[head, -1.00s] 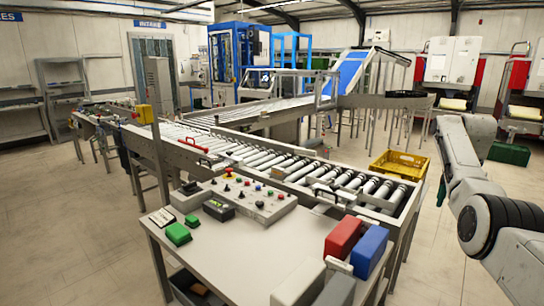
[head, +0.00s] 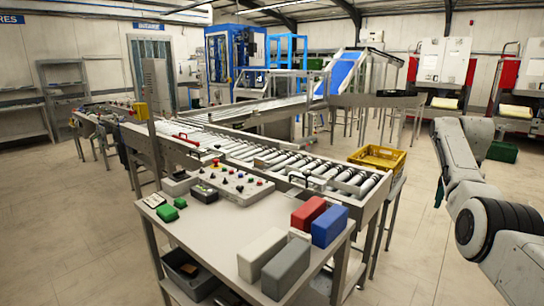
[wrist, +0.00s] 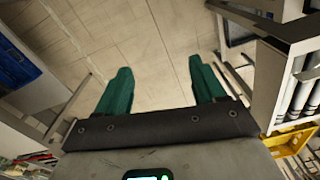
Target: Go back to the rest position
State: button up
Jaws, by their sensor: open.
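My gripper (wrist: 163,92) shows in the wrist view with two green fingers set wide apart. It is open, and nothing is between the fingers. Beyond the fingertips is bare tiled floor (wrist: 155,40). In the head view my arm stands at the right side, bent, and the gripper is not seen there.
A table (head: 215,238) holds a control panel (head: 238,188) and red (head: 308,212), blue (head: 329,226), white and grey blocks. Behind it runs a roller conveyor (head: 290,160) with a yellow crate (head: 377,157) beside its far right end. Floor right of the table is clear.

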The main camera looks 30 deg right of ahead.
jog(key=w+a+f+n, duration=0.2)
jog(key=w+a+f, duration=0.2)
jog(key=a+f, duration=0.3)
jog(key=w+a+f+n, duration=0.1)
jog(key=w+a+f, duration=0.2)
jog(key=a+f, duration=0.35)
jog(key=a+f+n, duration=0.4)
jog(key=a+f, duration=0.8)
jog(key=s+a+f+n, duration=0.3)
jog(key=s+a, duration=0.5)
jog(key=a, duration=0.2)
jog(key=s+a+f+n, duration=0.4)
jog(key=s+a, duration=0.3)
jog(key=a, duration=0.3)
jog(key=s+a+r+n+t, duration=0.1)
jog(key=s+a+r+n, duration=0.1)
jog(key=s+a, duration=0.3)
jog(key=s, duration=0.3)
jog(key=shift+s+r, duration=0.2)
jog(key=shift+r, duration=0.05)
